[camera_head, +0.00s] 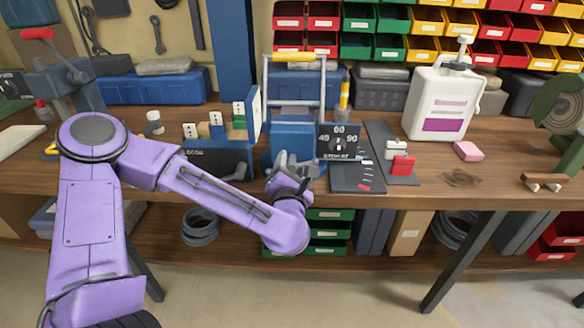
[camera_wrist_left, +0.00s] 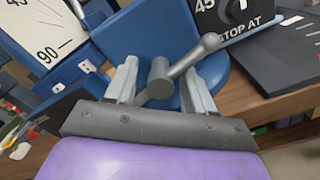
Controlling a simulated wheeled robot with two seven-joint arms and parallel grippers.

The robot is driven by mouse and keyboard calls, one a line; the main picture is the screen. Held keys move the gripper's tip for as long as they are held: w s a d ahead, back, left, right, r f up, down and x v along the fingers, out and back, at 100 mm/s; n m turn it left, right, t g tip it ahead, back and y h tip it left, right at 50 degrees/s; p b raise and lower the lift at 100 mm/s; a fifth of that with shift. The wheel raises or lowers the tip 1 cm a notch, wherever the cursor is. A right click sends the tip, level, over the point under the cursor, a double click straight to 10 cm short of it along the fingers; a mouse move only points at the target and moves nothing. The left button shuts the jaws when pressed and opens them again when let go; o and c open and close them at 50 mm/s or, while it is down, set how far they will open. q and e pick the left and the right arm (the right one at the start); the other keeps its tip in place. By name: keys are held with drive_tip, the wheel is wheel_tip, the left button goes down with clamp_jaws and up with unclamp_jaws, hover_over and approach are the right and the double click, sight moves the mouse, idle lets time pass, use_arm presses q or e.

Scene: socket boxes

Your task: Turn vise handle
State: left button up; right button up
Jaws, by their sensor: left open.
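The blue vise (camera_head: 292,135) stands near the front edge of the bench, under a frame with a yellow bar. In the left wrist view its blue body (camera_wrist_left: 150,32) fills the upper middle. The grey vise handle (camera_wrist_left: 190,58) has a round hub and a slanted bar ending in a ball at the upper right. My left gripper (camera_head: 288,168) is at the vise's front. In the left wrist view my left gripper (camera_wrist_left: 160,78) is open, with one finger on each side of the hub. I cannot tell whether either finger touches it. My right gripper is out of view.
A black angle sign (camera_head: 338,140) reading 45, 60, 90 and "STOP AT" stands right of the vise. A white jug (camera_head: 440,105) stands behind.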

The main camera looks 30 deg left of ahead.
use_arm(q)
clamp_jaws()
idle(1.3)
unclamp_jaws()
drive_tip(key=v, duration=0.2)
drive_tip(key=r+p+v, duration=0.1)
drive_tip(key=v, duration=0.2)
drive_tip(key=shift+s+d, duration=0.15)
drive_tip(key=shift+s, duration=0.1)
drive_tip(key=p, duration=0.7)
approach(292, 166)
drive_tip(key=shift+w+a+f, duration=0.15)
drive_tip(key=shift+a+f, duration=0.05)
drive_tip(key=shift+f, duration=0.35)
